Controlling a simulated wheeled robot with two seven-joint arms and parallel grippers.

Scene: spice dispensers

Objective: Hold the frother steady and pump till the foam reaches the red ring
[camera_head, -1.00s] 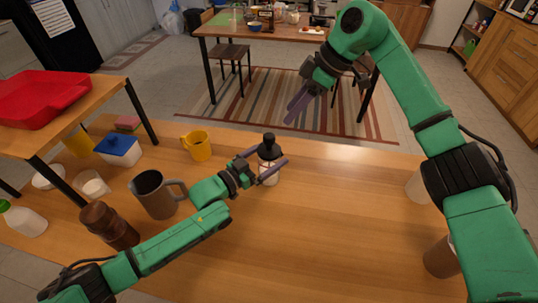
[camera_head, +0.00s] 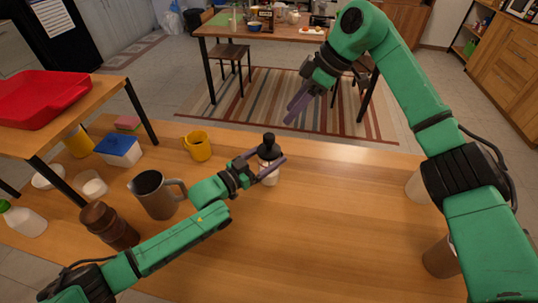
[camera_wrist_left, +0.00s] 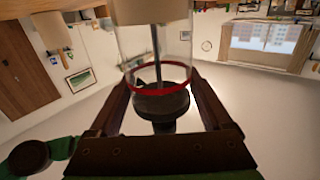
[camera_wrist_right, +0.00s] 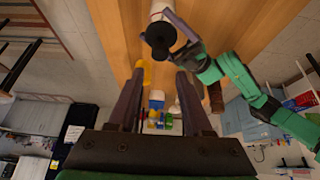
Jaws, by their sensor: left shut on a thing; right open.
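The frother (camera_head: 269,177) stands upright on the wooden table, a clear cylinder with a black lid and knob. My left gripper (camera_head: 270,159) is shut on it just below the lid. The left wrist view, upside down, shows the frother's clear wall (camera_wrist_left: 172,40), a red ring (camera_wrist_left: 158,90) near the lid, a rod inside and beige contents with a clear gap between them and the ring. My right gripper (camera_head: 297,106) is open and empty, raised beyond the table's far edge. The right wrist view shows the black lid (camera_wrist_right: 160,38) past its open fingers (camera_wrist_right: 158,78).
A metal pitcher (camera_head: 156,193), brown grinder (camera_head: 108,226), yellow mug (camera_head: 198,146) and blue-lidded box (camera_head: 119,150) stand left of the frother. A raised shelf holds a red tray (camera_head: 38,99).

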